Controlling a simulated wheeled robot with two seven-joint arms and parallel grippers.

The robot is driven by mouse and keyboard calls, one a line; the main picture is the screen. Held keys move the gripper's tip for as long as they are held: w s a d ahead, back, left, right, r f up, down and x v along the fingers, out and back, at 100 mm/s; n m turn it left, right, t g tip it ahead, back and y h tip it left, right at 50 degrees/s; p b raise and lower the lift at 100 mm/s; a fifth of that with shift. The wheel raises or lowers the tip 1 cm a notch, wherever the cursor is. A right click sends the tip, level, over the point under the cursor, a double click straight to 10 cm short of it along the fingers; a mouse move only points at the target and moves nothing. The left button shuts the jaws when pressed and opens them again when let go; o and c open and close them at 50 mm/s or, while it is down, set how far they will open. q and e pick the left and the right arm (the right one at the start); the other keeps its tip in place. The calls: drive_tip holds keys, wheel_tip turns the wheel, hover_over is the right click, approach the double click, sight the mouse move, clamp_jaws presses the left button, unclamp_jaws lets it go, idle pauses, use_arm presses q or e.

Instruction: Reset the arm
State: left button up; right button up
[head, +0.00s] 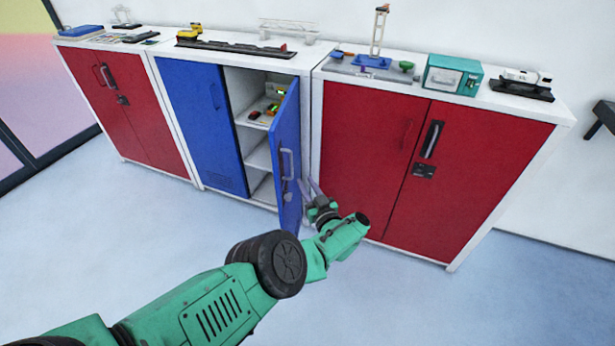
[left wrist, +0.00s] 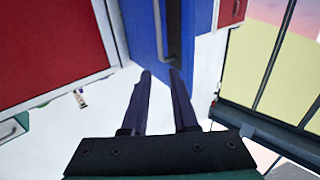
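My left arm (head: 215,300) reaches from the lower left toward the cabinets. My left gripper (head: 309,184) is beside the outer edge of the open blue door (head: 288,135), close to its handle (head: 287,165). In the left wrist view the two dark fingers of the left gripper (left wrist: 160,74) are apart with nothing between them, and the blue door (left wrist: 142,35) with its handle (left wrist: 173,30) lies just beyond the tips. I cannot tell whether a finger touches the door. My right gripper is in neither view.
The open cabinet's shelf (head: 247,118) holds small coloured items. A closed blue door (head: 195,115) is on its left. Red cabinets (head: 372,155) stand on both sides, with models and a teal box (head: 452,75) on top. The floor (head: 480,305) in front is clear.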

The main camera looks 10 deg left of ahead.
use_arm(q)
drive_tip(key=shift+f, duration=0.15)
drive_tip(key=shift+s, duration=0.1)
drive_tip(key=s+a+f+m+g+h, duration=0.1)
drive_tip(key=s+a+f+m+h, duration=0.2)
drive_tip(key=s+f, duration=0.55)
drive_tip(key=s+a+f+m+g+h, duration=0.2)
drive_tip(key=s+f+h, duration=0.25)
drive_tip(key=f, duration=0.75)
drive_tip(key=s+a+f+m+g+h, duration=0.1)
drive_tip(key=s+a+f+m+h, duration=0.15)
drive_tip(key=s+f, duration=0.6)
drive_tip(key=s+a+f+g, duration=0.1)
drive_tip(key=s+f+g, duration=0.2)
drive_tip(key=s, duration=0.7)
drive_tip(key=s+a+f+m+g, duration=0.1)
drive_tip(key=s+f, duration=0.4)
drive_tip(key=s, duration=0.5)
drive_tip(key=s+a+f+m+g, duration=0.1)
drive_tip(key=s+f+g, duration=0.3)
drive_tip(key=s, duration=0.6)
drive_tip(key=shift+s+a+g+h, duration=0.2)
drive_tip(key=shift+a+g+h, duration=0.1)
drive_tip(key=shift+a+g, duration=0.5)
drive_tip(key=shift+f, duration=0.1)
